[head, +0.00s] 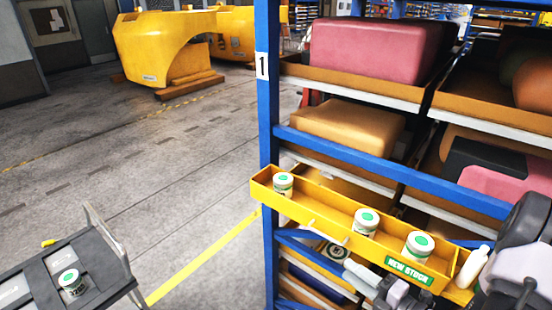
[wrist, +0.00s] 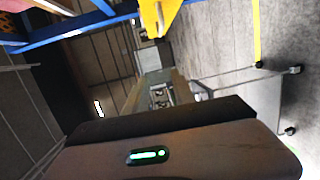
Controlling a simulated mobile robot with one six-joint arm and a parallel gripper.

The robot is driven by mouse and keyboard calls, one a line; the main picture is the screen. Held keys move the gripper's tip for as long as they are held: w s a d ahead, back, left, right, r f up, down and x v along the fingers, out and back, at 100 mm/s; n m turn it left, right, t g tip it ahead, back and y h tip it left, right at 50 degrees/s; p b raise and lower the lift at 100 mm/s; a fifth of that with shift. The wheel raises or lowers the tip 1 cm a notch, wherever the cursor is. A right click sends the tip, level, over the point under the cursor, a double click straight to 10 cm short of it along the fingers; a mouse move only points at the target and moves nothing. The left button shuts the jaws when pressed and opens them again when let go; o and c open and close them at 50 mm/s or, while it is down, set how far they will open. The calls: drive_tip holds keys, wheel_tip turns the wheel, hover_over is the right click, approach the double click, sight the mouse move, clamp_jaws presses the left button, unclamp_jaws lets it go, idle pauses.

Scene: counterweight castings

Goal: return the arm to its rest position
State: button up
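My arm comes in from the right edge of the head view, dark grey with pale parts. What looks like my gripper (head: 372,280) is low in front of the yellow "NEW STOCK" tray (head: 300,212). It is partly cut off by the bottom edge, and whether its fingers are open or shut cannot be made out. No held object shows. In the wrist view no fingers can be clearly told. That view shows a dark body with a green light (wrist: 148,155) across the bottom.
A white bottle (head: 472,266) is near the arm. A dark cart (head: 100,262) carries another jar (head: 72,282). The floor at left is clear; yellow castings (head: 165,45) stand behind.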

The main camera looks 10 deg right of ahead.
drive_tip(key=s+a+f+n+g+y+b, duration=0.25)
drive_tip(key=a+n+g+y+b, duration=0.25)
drive_tip(key=a+n+g+b, duration=0.75)
drive_tip(key=s+a+f+n+t+h+b, duration=0.1)
drive_tip(key=s+a+f+n+h+b, duration=0.1)
drive_tip(key=n, duration=0.8)
drive_tip(key=s+a+f+n+t+h+b, duration=0.1)
drive_tip(key=s+n+h+b, duration=0.4)
drive_tip(key=n, duration=0.6)
drive_tip(key=s+a+f+n+t+h+b, duration=0.1)
drive_tip(key=s+a+f+n+h+b, duration=0.2)
drive_tip(key=n+b, duration=0.3)
drive_tip(key=a+n, duration=0.1)
drive_tip(key=n, duration=0.4)
drive_tip(key=shift+s+a+f, duration=0.3)
drive_tip(key=shift+a, duration=0.05)
